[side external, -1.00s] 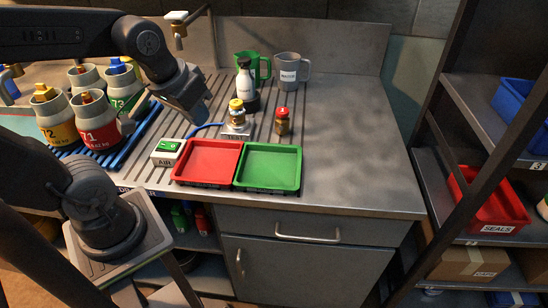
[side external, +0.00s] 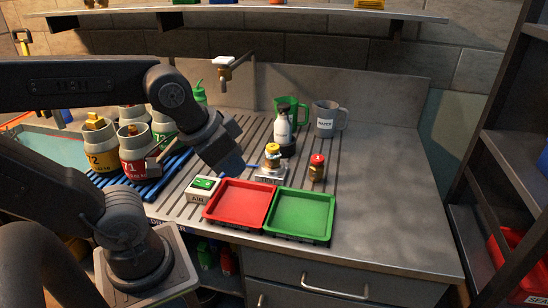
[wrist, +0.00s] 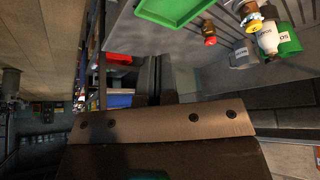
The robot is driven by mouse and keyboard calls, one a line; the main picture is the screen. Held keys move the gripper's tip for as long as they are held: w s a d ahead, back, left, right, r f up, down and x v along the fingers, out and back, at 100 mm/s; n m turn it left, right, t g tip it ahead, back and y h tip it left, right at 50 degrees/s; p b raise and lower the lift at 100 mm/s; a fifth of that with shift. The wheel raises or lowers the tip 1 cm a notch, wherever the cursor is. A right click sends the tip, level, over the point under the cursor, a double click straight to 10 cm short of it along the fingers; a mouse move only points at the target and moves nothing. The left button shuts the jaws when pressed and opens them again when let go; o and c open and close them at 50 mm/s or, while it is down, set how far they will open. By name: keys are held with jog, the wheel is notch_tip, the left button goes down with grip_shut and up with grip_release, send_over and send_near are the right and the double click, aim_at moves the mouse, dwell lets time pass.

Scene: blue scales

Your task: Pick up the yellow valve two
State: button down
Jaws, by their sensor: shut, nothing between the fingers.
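A small brass valve with a yellow cap (side external: 272,150) stands upright on the grey test stand (side external: 270,174); any number on it is too small to read. It also shows at the top of the wrist view (wrist: 253,20). A similar valve with a red cap (side external: 317,167) stands on the counter to its right and also shows in the wrist view (wrist: 209,32). My gripper (side external: 228,164) is left of the yellow-capped valve, apart from it, above the AIR box. It is shut and empty. Its fingertips are hard to make out.
A red tray (side external: 238,203) and a green tray (side external: 300,214) lie in front of the stand. The AIR box (side external: 202,187) is below my gripper. A dark-based white bottle (side external: 282,128), green mug (side external: 291,110) and grey mug (side external: 325,120) stand behind. Large canisters (side external: 135,160) are left.

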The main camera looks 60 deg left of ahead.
jog(key=c, duration=1.8)
grip_release()
jog(key=o, duration=1.2)
jog(key=shift+o, duration=0.2)
jog(key=n+g+y, duration=0.2)
jog(key=n+y, duration=0.1)
jog(key=n, duration=0.6)
send_near(272, 148)
jog(key=x, duration=0.7)
jog(key=shift+w+a+f, duration=0.1)
jog(key=shift+a+f, duration=0.05)
jog(key=shift+f, duration=0.25)
jog(key=shift+x, duration=2.8)
